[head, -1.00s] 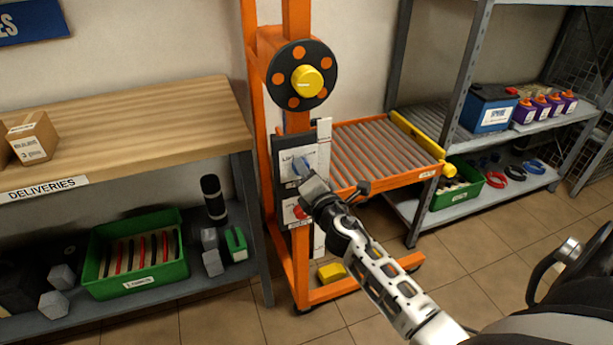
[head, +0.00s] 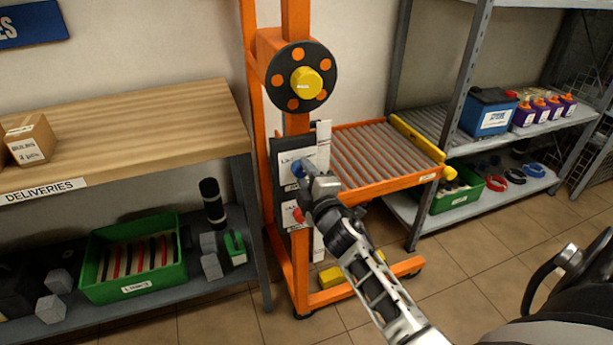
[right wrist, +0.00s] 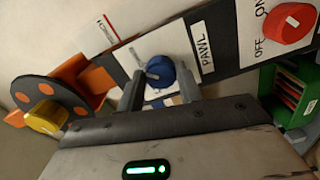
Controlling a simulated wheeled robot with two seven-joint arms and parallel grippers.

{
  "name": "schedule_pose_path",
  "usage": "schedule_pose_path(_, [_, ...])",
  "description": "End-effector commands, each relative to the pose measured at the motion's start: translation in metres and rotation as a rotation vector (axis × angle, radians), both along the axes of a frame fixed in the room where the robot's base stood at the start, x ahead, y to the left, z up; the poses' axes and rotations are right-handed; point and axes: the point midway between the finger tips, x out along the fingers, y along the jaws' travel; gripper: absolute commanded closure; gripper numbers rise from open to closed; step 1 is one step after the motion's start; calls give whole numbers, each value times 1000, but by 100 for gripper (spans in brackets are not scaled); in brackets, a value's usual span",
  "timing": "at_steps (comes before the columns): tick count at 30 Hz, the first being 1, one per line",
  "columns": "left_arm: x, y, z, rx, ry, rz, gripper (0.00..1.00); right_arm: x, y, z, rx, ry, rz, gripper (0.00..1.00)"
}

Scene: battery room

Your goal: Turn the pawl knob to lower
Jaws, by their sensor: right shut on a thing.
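The blue pawl knob (right wrist: 161,73) sits on a white plate beside the PAWL label (right wrist: 202,48) in the right wrist view. In the head view only a bit of the knob (head: 298,168) shows past my gripper. My right gripper (head: 307,180) is shut on the knob; in the right wrist view its two fingers (right wrist: 160,88) stand on either side of it. Part of the plate's lettering is hidden. My left gripper is not in view.
A red on/off knob (right wrist: 289,23) is beside the pawl knob on the same dark panel. Above is a black disc with orange dots and a yellow hub (head: 306,82). A roller bed (head: 375,155) is to the right, a wooden bench (head: 130,120) to the left.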

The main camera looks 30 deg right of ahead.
Motion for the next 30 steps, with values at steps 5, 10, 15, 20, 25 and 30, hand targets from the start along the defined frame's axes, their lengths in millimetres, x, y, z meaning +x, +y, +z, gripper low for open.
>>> schedule_pose_path(5, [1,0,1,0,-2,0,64,0,0,-1,35,-6,-1,87])
schedule_pose_path(10, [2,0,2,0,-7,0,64,0,0,-2,44,-7,0,87])
schedule_pose_path(15, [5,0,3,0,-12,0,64,0,0,-2,44,-7,0,87])
schedule_pose_path(20, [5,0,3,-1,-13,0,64,0,0,-2,44,-7,0,51])
schedule_pose_path(25, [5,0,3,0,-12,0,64,0,0,-1,42,-8,-1,43])
schedule_pose_path(30, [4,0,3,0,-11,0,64,0,1,-1,40,-9,0,43])
